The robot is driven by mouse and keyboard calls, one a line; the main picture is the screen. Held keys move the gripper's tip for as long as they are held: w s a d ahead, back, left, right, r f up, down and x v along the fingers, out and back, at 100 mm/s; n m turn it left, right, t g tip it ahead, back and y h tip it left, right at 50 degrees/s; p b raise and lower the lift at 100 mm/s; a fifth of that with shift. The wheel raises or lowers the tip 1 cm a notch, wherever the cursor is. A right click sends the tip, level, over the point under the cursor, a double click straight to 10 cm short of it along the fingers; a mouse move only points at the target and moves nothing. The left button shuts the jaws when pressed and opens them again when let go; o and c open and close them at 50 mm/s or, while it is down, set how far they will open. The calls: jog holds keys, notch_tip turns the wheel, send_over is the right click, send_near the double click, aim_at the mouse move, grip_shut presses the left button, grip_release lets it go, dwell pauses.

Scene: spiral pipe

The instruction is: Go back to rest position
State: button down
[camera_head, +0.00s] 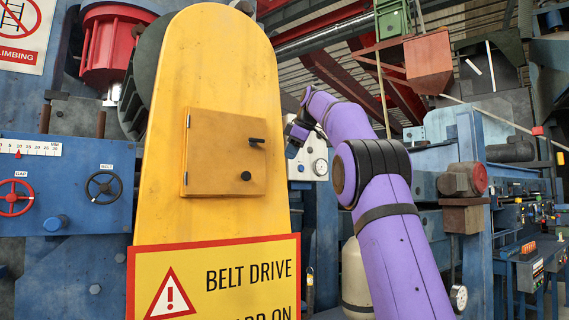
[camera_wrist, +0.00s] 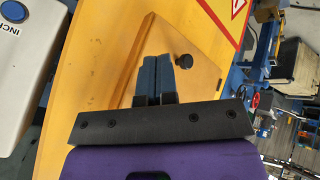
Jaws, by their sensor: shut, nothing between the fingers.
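My gripper (camera_wrist: 155,78) shows in the wrist view with its two dark fingers together and nothing between them. In that view the fingers overlap the small yellow hatch (camera_wrist: 185,70) with its black knob (camera_wrist: 183,61); I cannot tell how far apart they are. In the head view my purple arm rises from the lower right and bends back toward the belt guard. The gripper's fingers are not clear there. The hatch (camera_head: 224,155) looks shut on the tall yellow belt guard (camera_head: 215,60).
A "BELT DRIVE" warning sign (camera_head: 215,280) is on the guard's lower part. A blue panel (camera_head: 70,200) with a red handwheel (camera_head: 15,197) and a dark handwheel (camera_head: 103,187) stands left. A gauge panel (camera_head: 308,160) is behind my arm. A control console (camera_head: 528,265) stands at right.

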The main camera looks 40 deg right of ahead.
jog(key=shift+s+d+r, duration=0.25)
jog(key=shift+s+r, duration=0.15)
jog(key=shift+r, duration=0.25)
jog(key=shift+s+d+r, duration=0.25)
jog(key=shift+s+r, duration=0.1)
jog(key=shift+r, duration=0.25)
jog(key=shift+a, duration=0.1)
jog(key=s+a+f+m+g, duration=0.1)
jog(key=s+a+f+m, duration=0.3)
jog(key=s+a, duration=0.45)
jog(key=s+a+f+m, duration=0.2)
jog(key=s+a+f, duration=0.5)
jog(key=s+a, duration=0.15)
jog(key=s+a+f+m, duration=0.2)
jog(key=s+a+f, duration=0.2)
jog(key=s+f, duration=0.6)
jog(key=s+a+f+m+g, duration=0.1)
jog(key=s+a+f, duration=0.3)
jog(key=s+f, duration=0.7)
notch_tip(320, 180, down, 6)
jog(key=shift+s+a+r+m+h, duration=0.2)
jog(key=shift+r+m+h, duration=0.1)
jog(key=shift+m, duration=0.2)
jog(key=shift+w, duration=0.15)
